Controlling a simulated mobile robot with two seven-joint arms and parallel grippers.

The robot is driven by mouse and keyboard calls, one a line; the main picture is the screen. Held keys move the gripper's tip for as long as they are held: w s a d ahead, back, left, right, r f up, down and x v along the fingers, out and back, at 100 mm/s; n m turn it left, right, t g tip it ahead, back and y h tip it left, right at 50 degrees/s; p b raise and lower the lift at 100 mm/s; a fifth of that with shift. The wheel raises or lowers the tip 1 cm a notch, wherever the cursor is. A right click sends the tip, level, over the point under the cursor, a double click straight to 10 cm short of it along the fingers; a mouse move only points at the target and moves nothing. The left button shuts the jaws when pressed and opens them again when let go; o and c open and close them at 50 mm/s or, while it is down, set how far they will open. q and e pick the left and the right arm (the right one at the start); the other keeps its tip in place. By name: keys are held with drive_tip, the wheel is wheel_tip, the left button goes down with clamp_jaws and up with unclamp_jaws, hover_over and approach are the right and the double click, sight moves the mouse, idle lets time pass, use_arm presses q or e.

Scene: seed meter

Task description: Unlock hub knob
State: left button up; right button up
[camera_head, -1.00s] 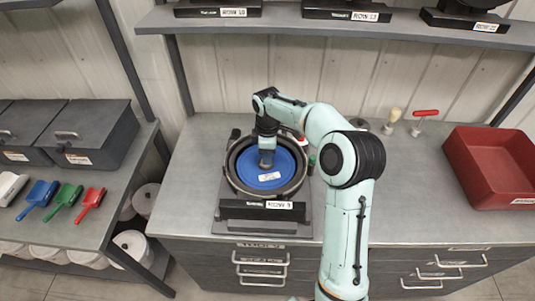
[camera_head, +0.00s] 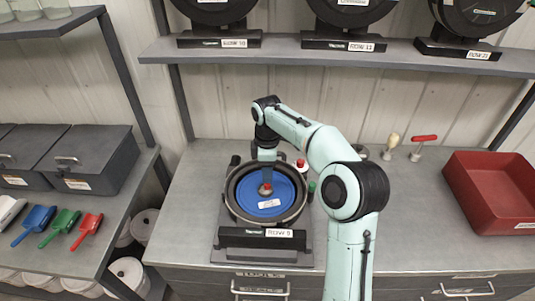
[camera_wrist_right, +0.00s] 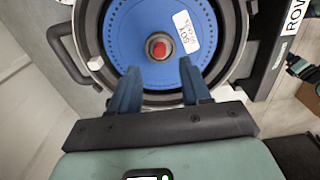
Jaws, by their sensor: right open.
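The hub knob (camera_head: 266,188) is a small red-topped knob at the centre of a blue seed disc (camera_head: 284,190). The disc sits in the dark round meter housing (camera_head: 232,205) on a stand on the bench. In the right wrist view the red knob (camera_wrist_right: 159,48) shows just beyond my fingertips, on the blue disc (camera_wrist_right: 120,35). My right gripper (camera_head: 267,170) is open, at the far side of the knob in the head view. In the wrist view the dark blue fingers of my right gripper (camera_wrist_right: 158,74) are spread, with nothing between them. My left gripper is not in view.
A red tray (camera_head: 490,195) stands on the bench at right. A red-handled tool (camera_head: 424,140) and a cream-handled one (camera_head: 392,142) stand near the wall. Coloured scoops (camera_head: 60,226) lie on the left bench. More meters (camera_head: 218,25) stand on the shelf above.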

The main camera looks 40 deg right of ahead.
wheel_tip(320, 180, up, 7)
drive_tip(key=shift+r, duration=0.2)
idle(0.6)
